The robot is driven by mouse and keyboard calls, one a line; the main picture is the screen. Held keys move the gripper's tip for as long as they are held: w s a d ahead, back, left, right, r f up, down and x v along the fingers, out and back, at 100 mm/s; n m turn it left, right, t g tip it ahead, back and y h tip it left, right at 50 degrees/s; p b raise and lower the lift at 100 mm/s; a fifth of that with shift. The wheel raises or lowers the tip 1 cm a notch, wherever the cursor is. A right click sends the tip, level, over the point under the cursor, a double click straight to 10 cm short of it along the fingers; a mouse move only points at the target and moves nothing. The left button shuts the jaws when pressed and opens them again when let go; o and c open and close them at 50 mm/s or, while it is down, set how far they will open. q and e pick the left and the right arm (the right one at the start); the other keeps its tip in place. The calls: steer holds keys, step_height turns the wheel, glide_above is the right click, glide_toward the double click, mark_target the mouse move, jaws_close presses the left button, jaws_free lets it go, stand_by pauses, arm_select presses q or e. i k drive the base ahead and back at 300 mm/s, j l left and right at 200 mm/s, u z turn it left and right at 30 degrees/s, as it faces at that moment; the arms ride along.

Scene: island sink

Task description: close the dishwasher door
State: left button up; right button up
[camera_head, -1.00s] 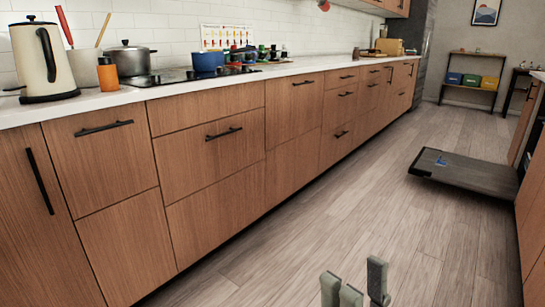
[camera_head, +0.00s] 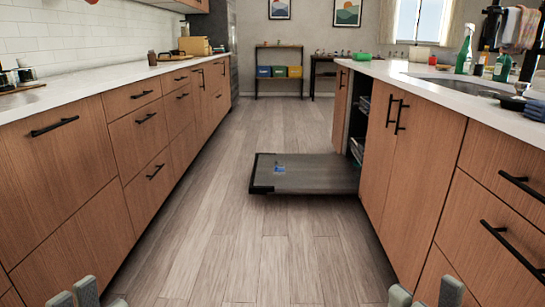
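The dishwasher door (camera_head: 310,176) is folded down, lying flat just above the floor, and reaches out from the right-hand island into the aisle. A small blue item shows on its inner face. The dishwasher opening (camera_head: 357,125) in the island is dark, with racks partly visible inside. My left gripper (camera_head: 76,296) is at the bottom left edge, its two fingers apart, with nothing seen between them. My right gripper (camera_head: 427,298) is at the bottom right, fingers apart, also with nothing seen between them. Both are far in front of the door and touch nothing visible.
Wooden cabinets (camera_head: 60,180) line the left wall and the island cabinets (camera_head: 410,170) stand on the right. The wood floor (camera_head: 240,240) between me and the door is clear. A sink (camera_head: 465,88) is in the island counter. A shelf with coloured bins (camera_head: 278,71) stands at the back.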

mark_target(304, 174)
steer(key=i+u, duration=0.1)
steer(key=i, duration=0.85)
steer(key=i+l+u, duration=0.1)
steer(key=i, duration=0.85)
steer(key=i+j+z, duration=0.2)
steer(key=i+z, duration=0.15)
steer(key=i, duration=0.2)
steer(key=i+j+z, duration=0.4)
steer(key=i, duration=0.15)
steer(key=i+j+z, duration=0.5)
steer(key=j, duration=0.2)
steer(key=i+j+z, duration=0.35)
steer(key=j, duration=0.35)
steer(key=j+z, duration=0.2)
steer(key=j, duration=0.15)
steer(key=i+j+z, duration=0.15)
steer(key=j, duration=0.25)
